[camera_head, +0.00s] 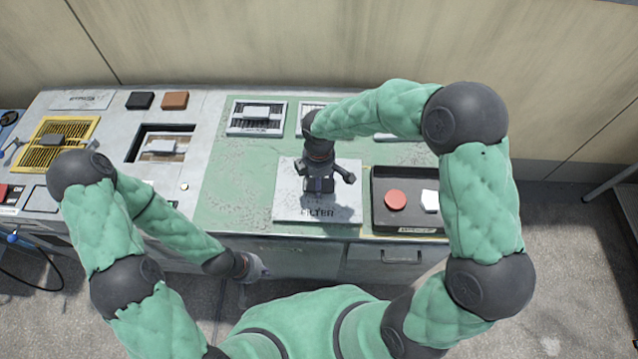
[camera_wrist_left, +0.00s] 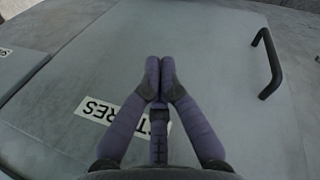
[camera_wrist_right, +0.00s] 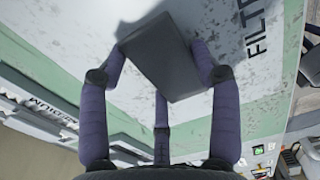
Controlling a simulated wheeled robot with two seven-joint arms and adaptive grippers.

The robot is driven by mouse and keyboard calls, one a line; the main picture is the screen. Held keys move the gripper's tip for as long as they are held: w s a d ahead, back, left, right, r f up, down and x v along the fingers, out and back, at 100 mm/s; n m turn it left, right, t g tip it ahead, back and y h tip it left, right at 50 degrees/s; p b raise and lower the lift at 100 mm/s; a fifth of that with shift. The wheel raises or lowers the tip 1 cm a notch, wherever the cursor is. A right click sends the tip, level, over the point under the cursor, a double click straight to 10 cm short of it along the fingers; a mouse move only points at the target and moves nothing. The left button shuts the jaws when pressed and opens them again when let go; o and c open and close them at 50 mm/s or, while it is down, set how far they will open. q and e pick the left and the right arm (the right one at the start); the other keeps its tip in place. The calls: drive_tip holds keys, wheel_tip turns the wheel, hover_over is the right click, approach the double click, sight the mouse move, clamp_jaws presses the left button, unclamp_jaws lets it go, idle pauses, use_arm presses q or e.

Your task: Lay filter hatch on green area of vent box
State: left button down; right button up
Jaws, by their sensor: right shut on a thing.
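The filter hatch (camera_head: 290,206) is a pale, worn square plate marked FILTER, over the green top (camera_head: 240,178) of the vent box near its front edge. My right gripper (camera_head: 319,188) is above its middle. In the right wrist view its fingers (camera_wrist_right: 160,58) are shut on the hatch's dark grey block handle (camera_wrist_right: 165,50). The plate (camera_wrist_right: 225,95) appears level. I cannot tell whether it touches the green or hangs just above. My left gripper (camera_head: 255,268) is low at the front of the box; its fingertips (camera_wrist_left: 159,72) are together and empty.
A dark tray (camera_head: 378,218) with a red disc (camera_head: 396,200) and a white piece (camera_head: 430,201) is right of the hatch. Louvred panels (camera_head: 257,117) line the back. A yellow grille (camera_head: 55,145) and dark-framed recess (camera_head: 162,143) are left. Green lies bare left of the hatch.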

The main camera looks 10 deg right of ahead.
use_arm(q)
drive_tip(key=shift+f, duration=0.55)
use_arm(e)
drive_tip(key=shift+f, duration=0.7)
drive_tip(key=shift+f, duration=0.15)
drive_tip(key=o, duration=1.5)
use_arm(q)
wheel_tip(320, 180, up, 5)
drive_tip(key=p, duration=0.4)
drive_tip(key=shift+p, duration=0.35)
use_arm(e)
wheel_tip(320, 180, up, 12)
drive_tip(key=shift+r, duration=0.15)
